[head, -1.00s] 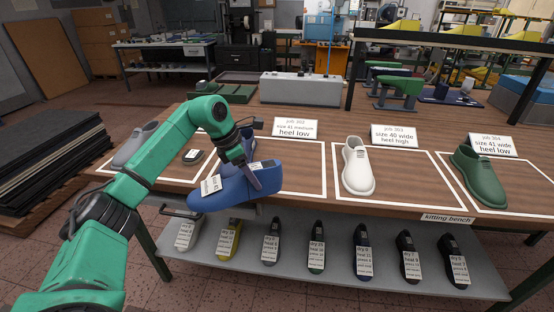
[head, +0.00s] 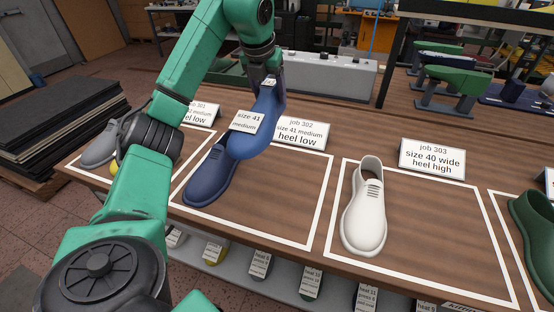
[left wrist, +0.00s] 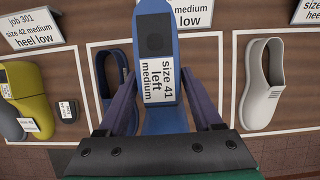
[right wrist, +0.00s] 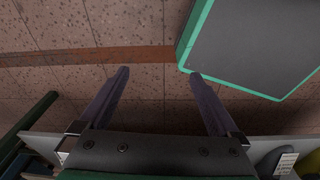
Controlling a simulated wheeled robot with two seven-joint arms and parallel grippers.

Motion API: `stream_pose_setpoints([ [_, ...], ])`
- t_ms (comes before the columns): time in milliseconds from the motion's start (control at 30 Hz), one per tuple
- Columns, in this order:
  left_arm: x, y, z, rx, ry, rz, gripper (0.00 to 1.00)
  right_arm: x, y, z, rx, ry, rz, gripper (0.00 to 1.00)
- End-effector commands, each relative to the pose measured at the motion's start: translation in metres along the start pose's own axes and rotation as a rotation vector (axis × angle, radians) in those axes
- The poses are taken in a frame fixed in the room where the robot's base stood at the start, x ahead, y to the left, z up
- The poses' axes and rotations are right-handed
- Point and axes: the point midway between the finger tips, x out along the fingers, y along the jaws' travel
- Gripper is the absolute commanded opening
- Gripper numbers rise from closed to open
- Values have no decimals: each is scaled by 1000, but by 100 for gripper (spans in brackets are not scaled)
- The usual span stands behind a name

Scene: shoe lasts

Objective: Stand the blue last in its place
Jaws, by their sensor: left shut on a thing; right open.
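The blue last (head: 257,122) hangs in my left gripper (head: 266,80), raised over the job 302 place (head: 285,195). It is tilted, toe end lower. In the left wrist view its label, size 41 left medium, faces the camera, and the last (left wrist: 160,120) lies between the fingers. A navy shoe (head: 211,172) stands at the left side of that outlined place; the last partly covers it in the head view, and I cannot tell whether they touch. My right gripper (right wrist: 158,75) is open and empty, above the floor.
The job 302 card (head: 303,133) stands behind the place. A white shoe (head: 364,208) stands in the job 303 place to the right. A grey shoe (head: 101,142) and a yellow last (left wrist: 33,98) are at job 301. The right part of the job 302 place is bare.

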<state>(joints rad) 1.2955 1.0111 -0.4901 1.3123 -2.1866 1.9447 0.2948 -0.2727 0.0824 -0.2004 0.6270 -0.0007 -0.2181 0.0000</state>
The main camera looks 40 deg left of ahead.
Motion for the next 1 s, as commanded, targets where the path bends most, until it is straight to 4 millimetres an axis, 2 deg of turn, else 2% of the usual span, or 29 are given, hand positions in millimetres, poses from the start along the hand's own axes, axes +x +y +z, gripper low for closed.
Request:
stream_pose_setpoints([
  [233,72,1,-31,5,7,3,0,10,-6,41,2,-61,-8,98],
  [333,100,1,-43,6,8,2,0,11,-7,44,2,-66,-9,98],
  [433,123,0,-52,5,5,-1,0,11,-6,36,2,-54,-7,98],
  [600,145,0,-61,5,3,-2,0,10,-3,15,2,-19,-4,98],
  [800,173,0,-72,5,0,-2,0,7,-5,19,3,-26,-7,98],
  [967,174,0,-72,5,-2,-3,0,8,-8,24,3,-34,-10,98],
  [1000,175,0,-73,5,1,-2,70,8,-8,24,4,-34,-10,98],
])
